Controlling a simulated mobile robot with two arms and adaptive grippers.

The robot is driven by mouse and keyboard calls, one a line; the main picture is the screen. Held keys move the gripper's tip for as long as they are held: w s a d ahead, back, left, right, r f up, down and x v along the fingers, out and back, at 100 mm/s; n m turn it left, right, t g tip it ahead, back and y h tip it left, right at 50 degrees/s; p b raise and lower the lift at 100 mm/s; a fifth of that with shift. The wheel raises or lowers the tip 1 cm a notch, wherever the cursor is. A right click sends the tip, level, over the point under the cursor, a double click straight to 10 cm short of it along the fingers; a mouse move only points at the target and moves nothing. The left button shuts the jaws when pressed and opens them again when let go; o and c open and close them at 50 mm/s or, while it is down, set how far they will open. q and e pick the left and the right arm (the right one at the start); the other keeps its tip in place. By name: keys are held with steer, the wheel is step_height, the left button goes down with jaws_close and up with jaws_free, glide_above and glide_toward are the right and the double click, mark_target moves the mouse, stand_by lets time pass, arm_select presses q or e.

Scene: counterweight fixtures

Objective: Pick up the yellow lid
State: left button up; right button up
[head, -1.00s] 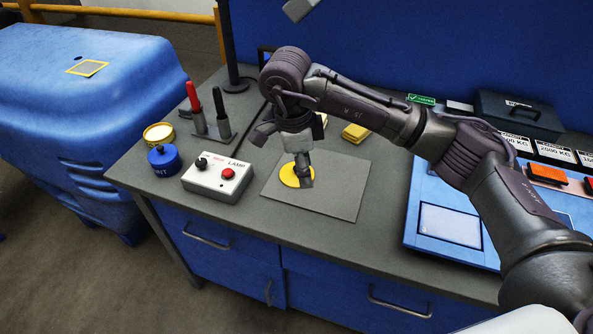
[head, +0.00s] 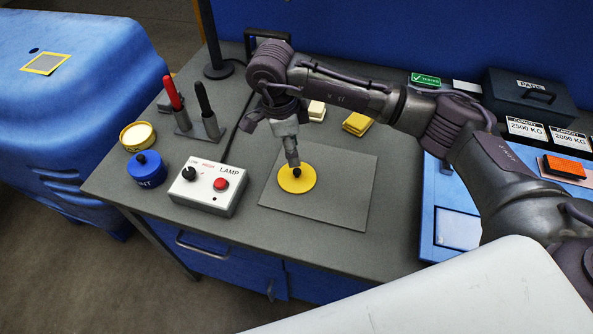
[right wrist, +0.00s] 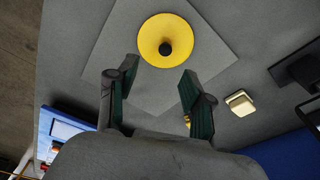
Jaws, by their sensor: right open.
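The yellow lid (head: 297,179) is a flat round disc with a small black knob at its centre. It lies on a grey square mat (head: 340,200) on the workbench. In the right wrist view the lid (right wrist: 155,45) lies beyond the fingertips, with its knob roughly between their lines. My right gripper (head: 293,160) reaches down over the lid's far side in the head view. In the right wrist view its two fingers (right wrist: 150,80) are apart with nothing between them. Whether a fingertip touches the lid I cannot tell. My left gripper is not in view.
Left of the mat stand a lamp control box (head: 213,188), a blue paint pot (head: 147,169), an open yellow tin (head: 137,136) and a marker stand (head: 207,131). A dark case (head: 530,97) stands at the back right. The mat around the lid is bare.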

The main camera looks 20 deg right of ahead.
mark_target(297, 170)
steer(key=f, duration=0.3)
steer(key=shift+w+d+f, duration=0.2)
steer(key=shift+d+f, duration=0.05)
steer(key=shift+f+p, duration=0.25)
steer(key=shift+p, duration=0.15)
steer(key=shift+d+f+p, duration=0.15)
steer(key=shift+f+p, duration=0.75)
steer(key=shift+f, duration=0.05)
step_height(297, 170, down, 2)
steer(key=shift+d+f, duration=0.15)
steer(key=shift+w+f+p, duration=0.1)
steer(key=shift+f+p, duration=0.15)
steer(key=shift+p, duration=0.05)
steer(key=shift+f, duration=0.1)
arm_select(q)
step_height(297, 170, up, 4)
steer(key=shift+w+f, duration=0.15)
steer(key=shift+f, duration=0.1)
arm_select(e)
jaws_close()
